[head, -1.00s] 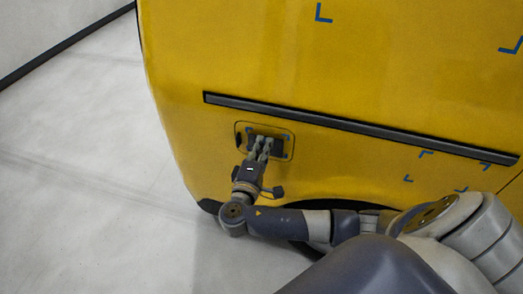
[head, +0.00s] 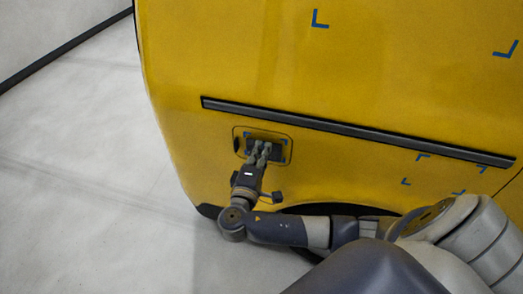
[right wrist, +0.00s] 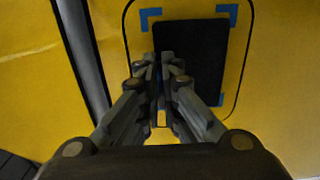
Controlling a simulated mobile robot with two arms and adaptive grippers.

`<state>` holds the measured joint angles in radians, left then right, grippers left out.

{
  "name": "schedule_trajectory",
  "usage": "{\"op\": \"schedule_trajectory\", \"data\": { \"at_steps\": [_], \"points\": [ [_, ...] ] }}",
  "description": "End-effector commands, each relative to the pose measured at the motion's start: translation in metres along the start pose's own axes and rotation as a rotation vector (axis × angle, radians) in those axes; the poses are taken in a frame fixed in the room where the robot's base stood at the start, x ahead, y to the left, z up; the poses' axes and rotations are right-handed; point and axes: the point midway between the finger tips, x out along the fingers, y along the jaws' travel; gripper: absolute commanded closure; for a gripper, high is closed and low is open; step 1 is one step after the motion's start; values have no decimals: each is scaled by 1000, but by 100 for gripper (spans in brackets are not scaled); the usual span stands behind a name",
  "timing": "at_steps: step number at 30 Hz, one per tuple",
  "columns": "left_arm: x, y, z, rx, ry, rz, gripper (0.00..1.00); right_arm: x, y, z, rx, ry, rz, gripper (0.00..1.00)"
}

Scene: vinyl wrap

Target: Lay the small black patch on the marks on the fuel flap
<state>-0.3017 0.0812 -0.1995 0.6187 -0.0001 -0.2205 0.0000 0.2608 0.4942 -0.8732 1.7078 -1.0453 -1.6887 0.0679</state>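The small black patch (right wrist: 203,55) lies flat, or nearly so, over the fuel flap (head: 286,135) in the yellow side panel. Blue corner marks (right wrist: 229,13) show around it at the upper left, upper right and lower right. The lower left corner is mostly behind my fingers. My right gripper (head: 261,147) is at the patch, its fingertips over the patch's left part in the right wrist view (right wrist: 155,62). The fingers are close together; whether they pinch the patch is hidden. In the head view the patch (head: 276,151) shows beside the fingers. My left gripper is out of view.
A long dark trim strip (head: 350,127) runs across the yellow panel (head: 230,60) above the flap. Other blue corner marks (head: 320,20) are higher up and to the right (head: 422,157). A dark wheel arch edge is below. The pale floor (head: 80,190) at left is clear.

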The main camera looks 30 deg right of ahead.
Motion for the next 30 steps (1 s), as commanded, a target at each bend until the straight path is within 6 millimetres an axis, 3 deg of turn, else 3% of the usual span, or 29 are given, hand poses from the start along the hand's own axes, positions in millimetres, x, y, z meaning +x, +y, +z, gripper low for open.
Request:
{"op": "schedule_trajectory", "data": {
  "at_steps": [30],
  "points": [
    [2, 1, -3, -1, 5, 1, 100, 12, 0, 0, 0, -1, 1, 100]
  ]
}}
